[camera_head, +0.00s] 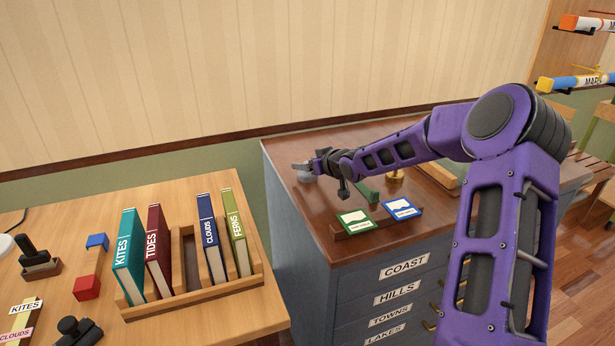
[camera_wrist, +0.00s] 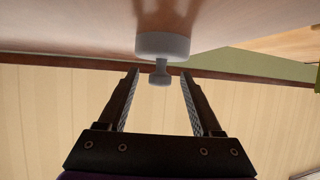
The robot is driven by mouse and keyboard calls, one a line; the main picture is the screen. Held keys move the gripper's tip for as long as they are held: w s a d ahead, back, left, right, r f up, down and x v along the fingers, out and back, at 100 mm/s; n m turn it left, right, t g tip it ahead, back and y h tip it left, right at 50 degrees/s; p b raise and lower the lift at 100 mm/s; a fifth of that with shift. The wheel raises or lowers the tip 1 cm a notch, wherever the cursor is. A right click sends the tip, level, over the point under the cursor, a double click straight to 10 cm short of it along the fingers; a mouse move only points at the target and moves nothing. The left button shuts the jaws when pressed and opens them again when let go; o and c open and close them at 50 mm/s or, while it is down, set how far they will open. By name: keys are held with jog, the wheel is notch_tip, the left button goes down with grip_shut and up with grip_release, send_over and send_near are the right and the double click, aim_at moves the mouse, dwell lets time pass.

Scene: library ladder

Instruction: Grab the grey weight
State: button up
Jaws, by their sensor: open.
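The grey weight (camera_wrist: 163,45) is a short round body with a narrow neck and a small knob. It shows at the top middle of the wrist view, on the brown cabinet top. My gripper (camera_wrist: 160,74) is open, with one finger on each side of the knob and gaps on both sides in the picture. I cannot tell whether the fingertips reach the knob's depth.
The cabinet top (camera_head: 300,215) also holds a green block (camera_head: 367,194), a brass piece (camera_head: 396,174), and a green-framed card (camera_head: 356,221) and a blue-framed card (camera_head: 402,209) on a stand. A desk at left holds a book rack (camera_head: 195,294) with several books and a red block (camera_head: 87,287).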

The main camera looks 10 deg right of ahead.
jog(key=shift+w, duration=0.1)
grip_shut()
dwell(0.3)
dwell(1.1)
